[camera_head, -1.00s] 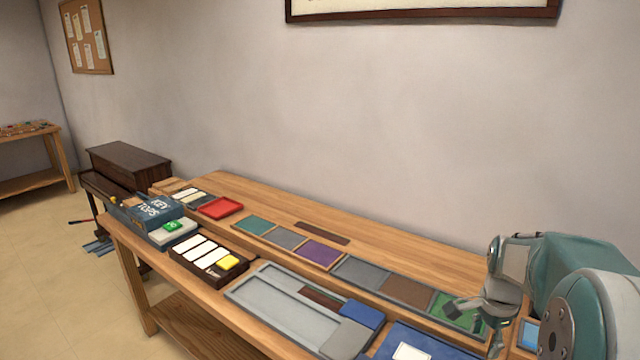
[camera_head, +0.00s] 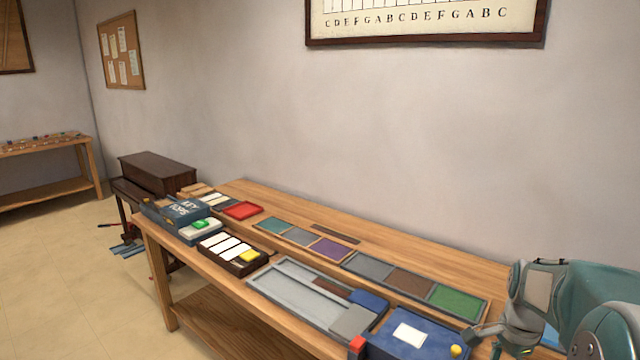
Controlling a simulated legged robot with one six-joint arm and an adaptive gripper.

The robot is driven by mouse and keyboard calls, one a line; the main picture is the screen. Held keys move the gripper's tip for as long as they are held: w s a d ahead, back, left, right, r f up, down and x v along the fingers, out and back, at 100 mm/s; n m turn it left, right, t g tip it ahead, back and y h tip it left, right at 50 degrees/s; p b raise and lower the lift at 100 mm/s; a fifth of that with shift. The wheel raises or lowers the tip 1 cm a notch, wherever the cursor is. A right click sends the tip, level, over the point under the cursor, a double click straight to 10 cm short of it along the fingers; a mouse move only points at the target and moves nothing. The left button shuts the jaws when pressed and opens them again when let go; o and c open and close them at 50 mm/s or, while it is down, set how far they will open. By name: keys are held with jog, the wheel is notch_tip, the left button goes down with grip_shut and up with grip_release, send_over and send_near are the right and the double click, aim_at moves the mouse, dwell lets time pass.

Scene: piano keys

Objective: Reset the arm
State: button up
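My arm, teal and white, reaches in from the right edge in the head view. My gripper (camera_head: 488,336) is at its lower left end, just right of the blue box and near the front right of the wooden table (camera_head: 420,262).
A blue box (camera_head: 385,346) with a white card, a grey tray (camera_head: 300,288), a colored panel strip (camera_head: 395,262), a dark key box (camera_head: 245,268), a red tray (camera_head: 243,210) and a dark blue box (camera_head: 160,210) stand on the table. A piano (camera_head: 155,172) stands behind left. Open floor lies left.

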jog(key=s+a+r+n+t, duration=0.1)
jog(key=s+a+r+n, duration=0.25)
jog(key=a, duration=0.25)
jog(key=s+a+r+n+t, duration=0.2)
jog(key=a+r+n, duration=0.3)
jog(key=a, duration=0.1)
jog(key=s+a+n+t, duration=0.2)
jog(key=s+a+n, duration=0.6)
jog(key=s+a, duration=0.1)
jog(key=shift+s+r+t, duration=0.3)
jog(key=shift+s+r, duration=0.1)
jog(key=shift+s, duration=0.05)
jog(key=shift+d+n, duration=0.1)
jog(key=shift+n, duration=0.15)
